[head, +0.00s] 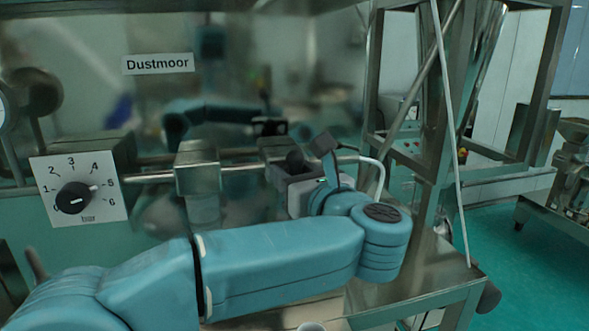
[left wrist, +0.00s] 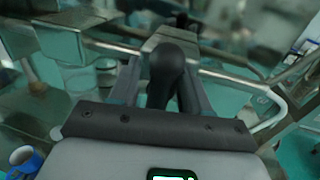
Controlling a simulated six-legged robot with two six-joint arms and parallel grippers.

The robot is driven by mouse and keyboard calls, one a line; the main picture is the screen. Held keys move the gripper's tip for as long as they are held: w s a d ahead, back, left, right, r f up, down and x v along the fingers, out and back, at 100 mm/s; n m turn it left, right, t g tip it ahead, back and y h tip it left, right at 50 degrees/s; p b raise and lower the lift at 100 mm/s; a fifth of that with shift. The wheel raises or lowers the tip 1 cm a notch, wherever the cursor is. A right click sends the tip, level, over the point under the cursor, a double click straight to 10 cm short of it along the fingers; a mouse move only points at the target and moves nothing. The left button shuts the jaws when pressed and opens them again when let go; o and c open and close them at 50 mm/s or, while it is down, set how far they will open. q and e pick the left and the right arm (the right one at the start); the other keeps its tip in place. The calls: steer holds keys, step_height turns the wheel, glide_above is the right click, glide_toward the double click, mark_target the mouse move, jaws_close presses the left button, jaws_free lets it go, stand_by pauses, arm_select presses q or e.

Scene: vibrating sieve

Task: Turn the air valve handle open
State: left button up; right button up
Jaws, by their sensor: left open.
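The air valve handle (left wrist: 167,68), dark with a rounded knob end, sits between the fingers of my left gripper (left wrist: 160,92) in the left wrist view. The fingers are apart, one on each side of it; I cannot tell whether either touches it. In the head view the knob (head: 295,158) shows just above my left gripper (head: 286,174), in front of the horizontal pipe. The gripper hides the handle's lower part and most of the valve there. My right gripper is in neither view.
A dial plate (head: 88,212) numbered up to 6 is on the left panel, below a "Dustmoor" label (head: 158,64). A horizontal metal pipe (head: 150,177) runs behind my arm. A steel frame (head: 432,150) stands close on the right. Open green floor (head: 535,262) lies beyond it.

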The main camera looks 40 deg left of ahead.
arm_select(q)
steer(key=shift+d, duration=0.1)
steer(key=shift+c, duration=0.5)
jaws_close()
